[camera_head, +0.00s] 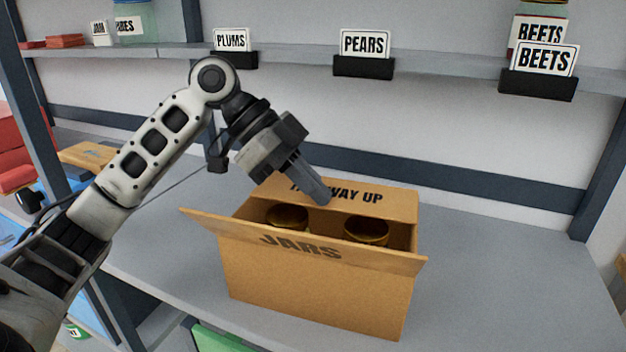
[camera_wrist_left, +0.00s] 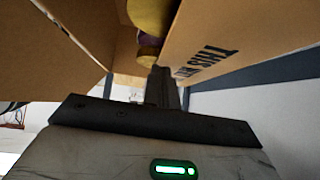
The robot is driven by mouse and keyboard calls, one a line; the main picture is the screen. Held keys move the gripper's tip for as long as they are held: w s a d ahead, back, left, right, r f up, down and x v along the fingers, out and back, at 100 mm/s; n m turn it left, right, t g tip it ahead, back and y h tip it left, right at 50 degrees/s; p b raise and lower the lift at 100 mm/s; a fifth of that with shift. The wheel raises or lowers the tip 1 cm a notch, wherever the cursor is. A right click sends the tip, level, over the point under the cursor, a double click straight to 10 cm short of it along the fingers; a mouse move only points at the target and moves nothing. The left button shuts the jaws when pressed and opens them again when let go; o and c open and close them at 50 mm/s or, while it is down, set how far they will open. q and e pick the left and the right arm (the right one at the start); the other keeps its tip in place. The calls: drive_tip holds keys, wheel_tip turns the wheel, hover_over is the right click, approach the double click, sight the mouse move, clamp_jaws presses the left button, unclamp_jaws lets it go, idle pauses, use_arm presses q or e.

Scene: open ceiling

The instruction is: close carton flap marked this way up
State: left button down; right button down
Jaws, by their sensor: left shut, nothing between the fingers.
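An open cardboard carton (camera_head: 320,290) stands on the grey shelf, with two jars (camera_head: 366,231) showing inside. Its back flap (camera_head: 385,196), printed "WAY UP" with the first word partly hidden by my gripper, stands raised at the rear. The front flap (camera_head: 345,252), printed "JARS", sticks outward toward me. My left gripper (camera_head: 322,198) is shut and empty, with its fingertips over the carton opening in front of the back flap. In the left wrist view, the flap reading "THIS W" (camera_wrist_left: 225,50) is right of the fingers (camera_wrist_left: 163,85); contact cannot be told. My right gripper is not in view.
The shelf (camera_head: 500,270) is clear to the right of the carton. An upper shelf behind carries label holders for plums (camera_head: 231,42), pears (camera_head: 364,46) and beets (camera_head: 543,62). Upright posts stand at left and right. A wooden board (camera_head: 88,155) lies at left.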

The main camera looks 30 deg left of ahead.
use_arm(q)
drive_tip(key=shift+r, duration=0.3)
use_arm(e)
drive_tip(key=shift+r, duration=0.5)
